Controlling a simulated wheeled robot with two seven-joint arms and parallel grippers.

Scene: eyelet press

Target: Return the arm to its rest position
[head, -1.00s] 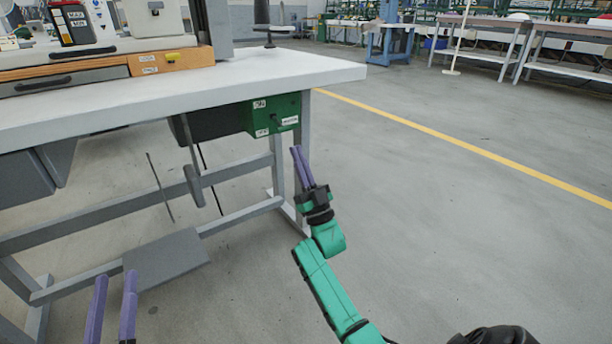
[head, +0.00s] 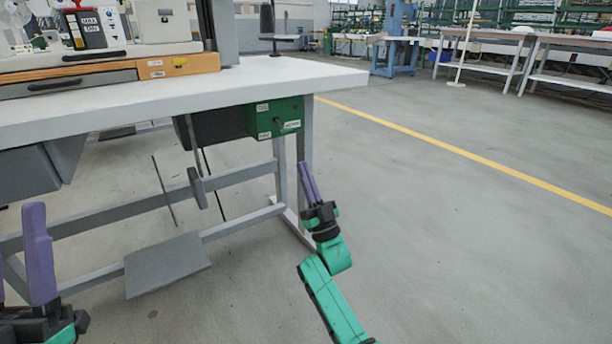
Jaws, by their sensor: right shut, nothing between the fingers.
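My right gripper (head: 309,183) is in front of the table's right leg, below the level of the tabletop. Its two purple fingers are together with nothing between them, and they point up and slightly left. The green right arm (head: 330,299) comes up from the bottom edge. My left gripper (head: 14,262) is at the lower left corner, partly cut off by the picture edge. One purple finger stands upright and a sliver of the other shows at the edge, with a gap between them. I see nothing held in it.
A white-topped table (head: 290,78) fills the left. Under it hang a green switch box (head: 268,118) and a grey drawer unit (head: 28,172). A grey pedal plate (head: 168,266) sits low between the legs. Open floor (head: 470,230) with a yellow line lies to the right.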

